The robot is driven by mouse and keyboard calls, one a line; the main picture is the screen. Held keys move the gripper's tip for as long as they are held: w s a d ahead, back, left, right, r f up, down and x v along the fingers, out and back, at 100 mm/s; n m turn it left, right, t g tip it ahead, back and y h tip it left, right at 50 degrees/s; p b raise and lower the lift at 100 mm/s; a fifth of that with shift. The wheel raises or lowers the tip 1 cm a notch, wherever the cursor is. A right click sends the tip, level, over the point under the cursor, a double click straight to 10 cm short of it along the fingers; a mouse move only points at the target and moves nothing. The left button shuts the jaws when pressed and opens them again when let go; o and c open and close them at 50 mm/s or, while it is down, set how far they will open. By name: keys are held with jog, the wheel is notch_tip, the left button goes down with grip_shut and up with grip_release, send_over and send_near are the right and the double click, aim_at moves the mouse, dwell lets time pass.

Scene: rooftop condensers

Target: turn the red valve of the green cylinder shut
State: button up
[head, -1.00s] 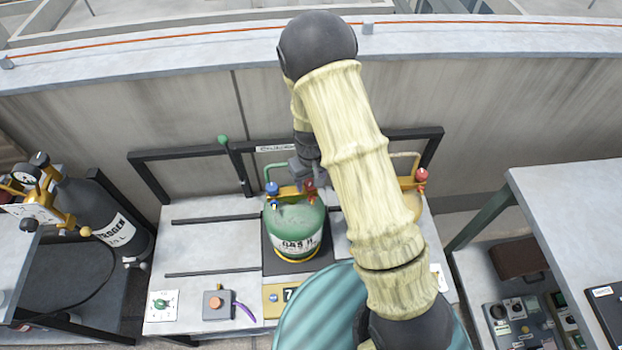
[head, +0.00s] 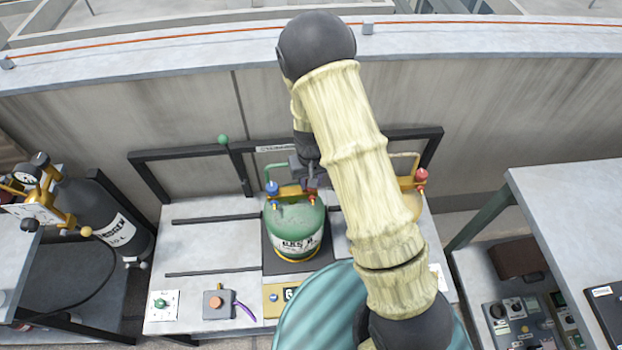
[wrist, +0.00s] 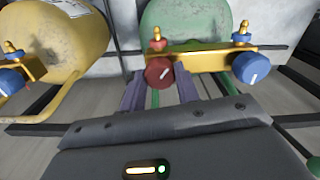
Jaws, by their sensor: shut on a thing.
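The green cylinder (head: 296,220) stands on the workbench in the head view, with a brass valve bar on top. A blue valve (head: 272,188) sits at the bar's left end. The red valve (head: 311,194) is at the other end, partly hidden by my gripper (head: 304,172). In the wrist view the red valve (wrist: 158,72), a round knob with a pale mark, lies between the two fingers of my gripper (wrist: 160,84), which is shut on it. The green cylinder (wrist: 185,25) and the blue valve (wrist: 250,67) show behind and to the right.
A yellow cylinder (wrist: 45,42) stands close by; its red-topped valve (head: 421,175) shows right of my arm. A black frame rail (head: 190,150) with a green-knobbed lever is behind. A dark nitrogen cylinder (head: 100,215) stands left.

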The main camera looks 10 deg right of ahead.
jog(key=m, duration=0.4)
jog(key=shift+r+p, duration=0.1)
jog(key=shift+p, duration=0.3)
jog(key=m, duration=0.4)
jog(key=shift+p, duration=0.4)
jog(key=m+p, duration=0.1)
jog(key=m, duration=0.2)
jog(key=shift+m, duration=0.3)
jog(key=m+p, duration=0.1)
jog(key=m, duration=0.2)
jog(key=shift+m, duration=0.3)
jog(key=m+p, duration=0.3)
jog(key=m, duration=0.3)
jog(key=shift+r, duration=0.1)
jog(key=m+p, duration=0.2)
jog(key=m, duration=0.2)
jog(key=shift+w+m+p, duration=0.1)
jog(key=shift+m+p, duration=0.2)
jog(key=shift+m, duration=0.1)
jog(key=shift+m+p, duration=0.65)
jog(key=shift+m, duration=0.65)
jog(key=o, duration=1)
jog(key=shift+c, duration=0.2)
